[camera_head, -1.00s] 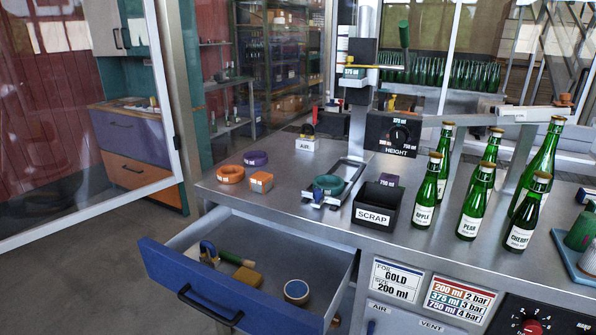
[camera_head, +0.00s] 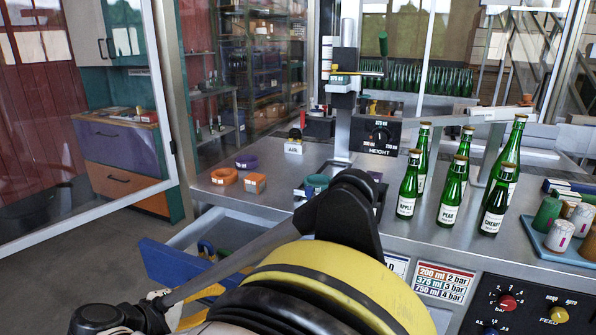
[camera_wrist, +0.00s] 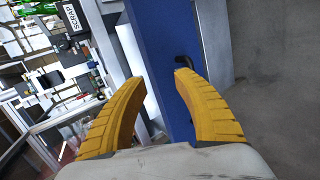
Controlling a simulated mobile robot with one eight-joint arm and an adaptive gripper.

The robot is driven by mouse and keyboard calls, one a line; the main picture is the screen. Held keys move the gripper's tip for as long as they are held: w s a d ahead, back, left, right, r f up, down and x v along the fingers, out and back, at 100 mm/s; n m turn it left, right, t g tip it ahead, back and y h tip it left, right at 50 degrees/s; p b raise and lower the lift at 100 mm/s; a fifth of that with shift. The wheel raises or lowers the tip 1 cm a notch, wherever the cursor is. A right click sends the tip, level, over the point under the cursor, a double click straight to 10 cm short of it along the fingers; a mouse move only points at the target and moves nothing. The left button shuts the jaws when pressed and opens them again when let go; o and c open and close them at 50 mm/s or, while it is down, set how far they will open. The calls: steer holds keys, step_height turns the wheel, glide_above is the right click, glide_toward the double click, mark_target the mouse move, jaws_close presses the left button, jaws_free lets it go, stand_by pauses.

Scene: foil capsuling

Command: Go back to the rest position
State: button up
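My gripper (camera_wrist: 161,76) shows in the wrist view with two yellow ribbed fingers. Its fingertips are apart and nothing is between them. Behind them is the blue front (camera_wrist: 158,30) of the open drawer, with its black handle (camera_wrist: 184,63). In the head view my arm fills the lower middle, and the blue drawer front (camera_head: 168,262) shows to its left. My arm hides much of the drawer's inside and the scrap bin in that view. The bin, labelled SCRAP (camera_wrist: 74,20), shows at the top left of the wrist view.
Several green bottles (camera_head: 448,201) stand on the metal bench at the right. A height-dial machine (camera_head: 376,135) stands behind.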

steer(key=d+r+m+g+y, duration=0.1)
steer(key=d+r+m+g, duration=0.15)
steer(key=d, duration=0.85)
steer(key=d+r+m+g+y, duration=0.1)
steer(key=d+r, duration=0.2)
steer(key=d, duration=0.8)
steer(key=s+d+m+y, duration=0.4)
steer(key=s+d+m, duration=0.4)
steer(key=s+d, duration=0.5)
steer(key=d, duration=0.3)
steer(key=shift+s+d+t, duration=0.2)
steer(key=shift+d+t, duration=0.05)
steer(key=shift+t, duration=0.1)
